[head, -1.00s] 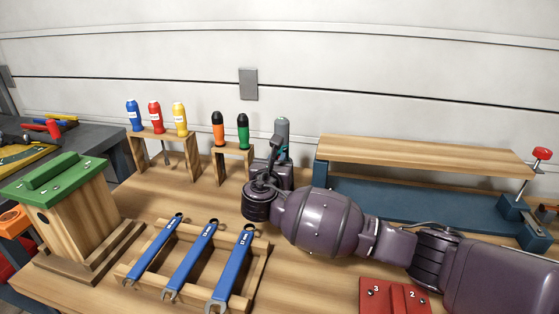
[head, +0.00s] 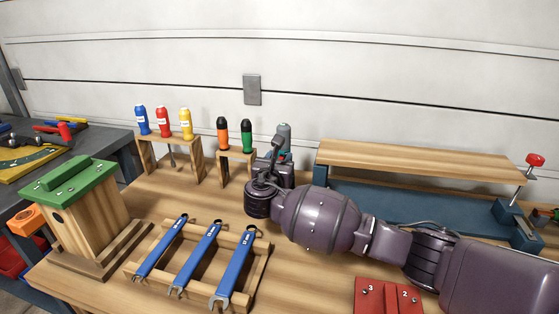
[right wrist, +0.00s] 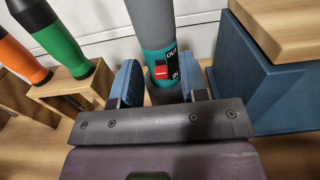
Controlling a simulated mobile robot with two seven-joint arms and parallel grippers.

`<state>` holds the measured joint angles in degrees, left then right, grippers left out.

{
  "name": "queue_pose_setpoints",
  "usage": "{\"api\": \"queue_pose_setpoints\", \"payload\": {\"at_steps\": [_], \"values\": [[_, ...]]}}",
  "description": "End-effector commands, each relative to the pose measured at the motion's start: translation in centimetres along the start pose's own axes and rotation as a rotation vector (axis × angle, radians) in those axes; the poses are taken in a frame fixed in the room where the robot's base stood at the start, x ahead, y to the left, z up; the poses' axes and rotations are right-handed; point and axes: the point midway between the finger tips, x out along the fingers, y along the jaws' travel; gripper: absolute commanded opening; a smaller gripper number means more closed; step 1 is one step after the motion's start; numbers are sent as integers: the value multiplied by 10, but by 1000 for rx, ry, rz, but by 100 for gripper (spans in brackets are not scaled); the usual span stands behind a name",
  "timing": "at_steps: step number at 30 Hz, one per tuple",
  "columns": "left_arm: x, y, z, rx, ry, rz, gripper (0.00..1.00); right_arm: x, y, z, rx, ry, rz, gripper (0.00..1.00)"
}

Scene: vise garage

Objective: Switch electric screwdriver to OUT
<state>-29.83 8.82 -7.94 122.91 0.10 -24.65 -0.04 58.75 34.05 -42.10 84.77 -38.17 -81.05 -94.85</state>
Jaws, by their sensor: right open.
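The electric screwdriver (right wrist: 152,28) stands upright, grey above and teal around its switch panel. Its top also shows in the head view (head: 285,132), behind my right gripper. The red switch (right wrist: 162,71) sits on a black panel marked OUT above and IN below; it is level with the IN mark. My right gripper (right wrist: 157,68) is open, with one blue-padded finger on each side of the screwdriver's lower body. I cannot tell whether the fingers touch it. In the head view the right gripper (head: 273,170) is partly hidden by its own wrist. My left gripper is out of view.
An orange screwdriver (head: 223,133) and a green one (head: 247,134) stand in a wooden rack (head: 236,156) just left. A blue vise (head: 400,200) with a wooden board (head: 420,160) lies right. Blue wrenches (head: 205,248) rest on a wooden holder in front.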

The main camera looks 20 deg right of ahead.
Motion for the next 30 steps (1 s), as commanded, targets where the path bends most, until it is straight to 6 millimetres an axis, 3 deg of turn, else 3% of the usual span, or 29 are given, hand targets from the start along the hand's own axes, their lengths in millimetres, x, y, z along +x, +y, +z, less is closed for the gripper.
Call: {"api": "queue_pose_setpoints", "payload": {"at_steps": [7,15,24,30], "values": [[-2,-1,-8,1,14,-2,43,-12,1,3,2,-1,3,40],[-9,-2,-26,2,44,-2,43,-59,0,6,4,-3,3,40],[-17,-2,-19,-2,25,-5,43,-100,0,2,1,-1,1,40],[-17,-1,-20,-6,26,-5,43,-108,0,0,0,-1,0,40]]}}
